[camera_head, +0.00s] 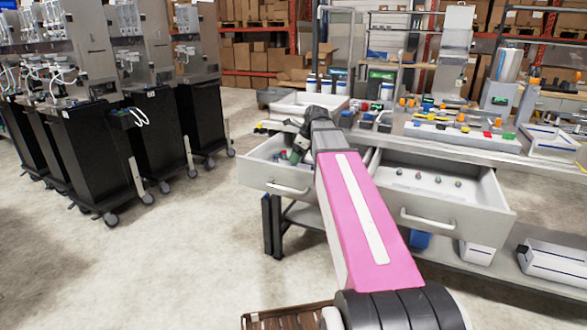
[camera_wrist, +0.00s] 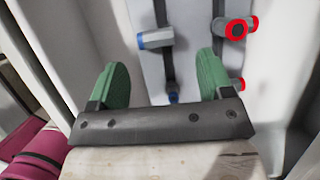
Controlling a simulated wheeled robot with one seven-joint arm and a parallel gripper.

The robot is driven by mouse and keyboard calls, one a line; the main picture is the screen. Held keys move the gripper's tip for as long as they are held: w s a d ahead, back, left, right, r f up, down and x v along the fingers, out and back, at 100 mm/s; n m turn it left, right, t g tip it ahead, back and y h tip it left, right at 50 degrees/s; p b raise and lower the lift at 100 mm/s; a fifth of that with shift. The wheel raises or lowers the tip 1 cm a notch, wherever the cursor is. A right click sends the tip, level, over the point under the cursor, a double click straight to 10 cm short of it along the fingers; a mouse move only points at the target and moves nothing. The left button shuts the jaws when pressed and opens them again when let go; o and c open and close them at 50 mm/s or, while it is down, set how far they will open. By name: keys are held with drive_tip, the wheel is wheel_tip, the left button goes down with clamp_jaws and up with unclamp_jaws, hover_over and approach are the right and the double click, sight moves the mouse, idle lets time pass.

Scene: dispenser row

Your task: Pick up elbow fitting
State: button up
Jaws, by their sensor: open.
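My gripper (camera_wrist: 161,68) is open, its two green fingers apart with nothing held between them. In the head view my gripper (camera_head: 294,157) reaches down into the open left drawer (camera_head: 287,188). In the wrist view a grey fitting with red ends (camera_wrist: 238,29) lies beyond the right finger; its bent shape looks like an elbow. A grey-blue fitting (camera_wrist: 156,40) lies ahead, between the lines of the fingers. Another red end (camera_wrist: 243,85) shows right of the right finger, mostly hidden.
The drawer's pale walls (camera_wrist: 60,45) rise close on both sides of my gripper. A second open drawer (camera_head: 447,206) with several small fittings stands to the right. The workbench above holds a board (camera_head: 460,135) with many coloured parts. Black wheeled machines (camera_head: 90,150) stand at left.

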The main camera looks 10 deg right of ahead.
drive_tip(key=shift+x, duration=2.55)
drive_tip(key=shift+s+a, duration=0.15)
drive_tip(key=c, duration=1)
